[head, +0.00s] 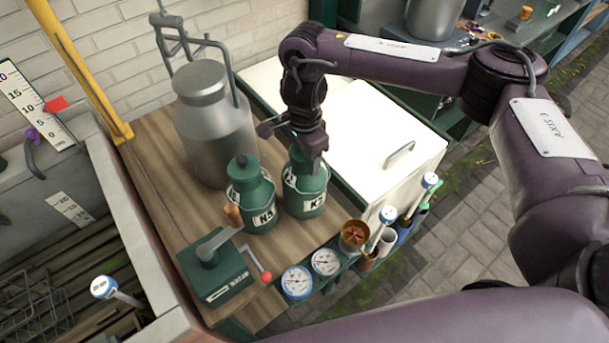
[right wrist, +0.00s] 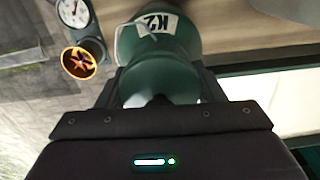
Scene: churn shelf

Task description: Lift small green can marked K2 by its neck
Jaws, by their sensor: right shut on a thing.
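The small green can marked K2 (head: 305,190) stands upright on the wooden shelf top (head: 165,150), as far as the head view shows. My right gripper (head: 308,158) comes down on it from above and is shut on its neck. In the right wrist view the can (right wrist: 160,50) sits between the two fingers (right wrist: 155,95), with its K2 label facing away from the palm. The fingers hide part of the can's neck and top. Whether its base touches the wood is hard to tell. My left gripper is not in view.
A green can marked N5 (head: 252,195) stands close on the left. A large grey metal churn (head: 213,125) is behind. A green crank box (head: 215,272) is at front left. Gauges (head: 297,282) and a copper cup (head: 354,235) line the front edge. A white chest (head: 375,140) is at right.

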